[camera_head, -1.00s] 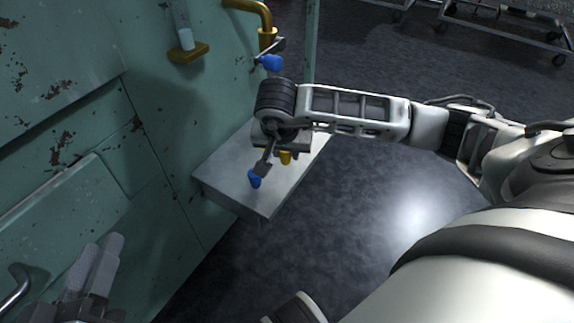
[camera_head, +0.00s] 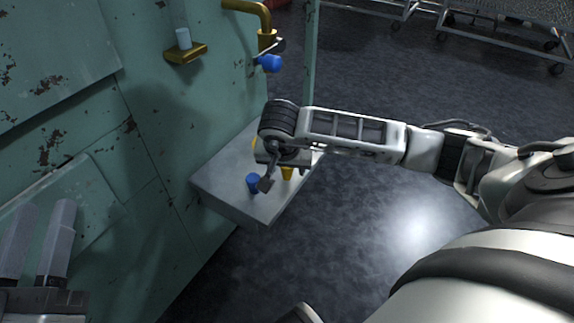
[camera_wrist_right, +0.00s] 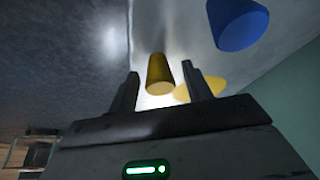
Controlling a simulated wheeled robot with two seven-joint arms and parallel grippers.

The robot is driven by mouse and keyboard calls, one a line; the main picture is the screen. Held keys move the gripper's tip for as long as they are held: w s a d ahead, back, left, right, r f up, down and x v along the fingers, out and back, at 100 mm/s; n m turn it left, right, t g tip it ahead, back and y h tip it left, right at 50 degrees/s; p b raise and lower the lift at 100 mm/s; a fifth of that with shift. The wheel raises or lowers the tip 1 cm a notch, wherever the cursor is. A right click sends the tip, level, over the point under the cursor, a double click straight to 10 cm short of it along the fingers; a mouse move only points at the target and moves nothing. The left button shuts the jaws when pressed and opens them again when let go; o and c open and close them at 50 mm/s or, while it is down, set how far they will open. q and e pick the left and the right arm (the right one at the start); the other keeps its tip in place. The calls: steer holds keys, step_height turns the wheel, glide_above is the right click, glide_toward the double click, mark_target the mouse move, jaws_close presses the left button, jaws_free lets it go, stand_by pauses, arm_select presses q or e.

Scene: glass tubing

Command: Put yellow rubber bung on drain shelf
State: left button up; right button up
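My right gripper (camera_head: 274,178) is low over the grey drain shelf (camera_head: 232,203). In the right wrist view its two fingers are apart, with a yellow bung (camera_wrist_right: 160,74) between them and gaps visible at both sides. A yellow bung (camera_head: 287,174) shows beside this gripper in the head view, partly hidden. A second yellow piece (camera_wrist_right: 200,88) shows behind the right-hand finger in the wrist view. A blue bung (camera_head: 252,183) is on the shelf; a blue one also shows in the wrist view (camera_wrist_right: 238,24). My left gripper (camera_head: 40,210) is open and empty at lower left.
A brass tap (camera_head: 266,38) with a blue piece (camera_head: 270,63) is above the shelf. A small brass ledge (camera_head: 186,54) holds a pale cylinder (camera_head: 183,39). The green panel wall (camera_head: 150,110) bounds the left. Wheeled racks (camera_head: 480,20) stand far back on open floor.

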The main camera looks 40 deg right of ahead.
steer(key=shift+r, duration=0.2)
arm_select(q)
step_height(320, 180, down, 6)
steer(key=s+n+g+y+p, duration=0.2)
steer(key=n+g+p, duration=0.1)
steer(key=g+p, duration=0.1)
steer(key=shift+s+d+y+p, duration=0.2)
steer(key=shift+d+y+p, duration=0.1)
steer(key=shift+p, duration=0.35)
arm_select(e)
steer(key=v, duration=1.2)
steer(key=shift+d, duration=0.1)
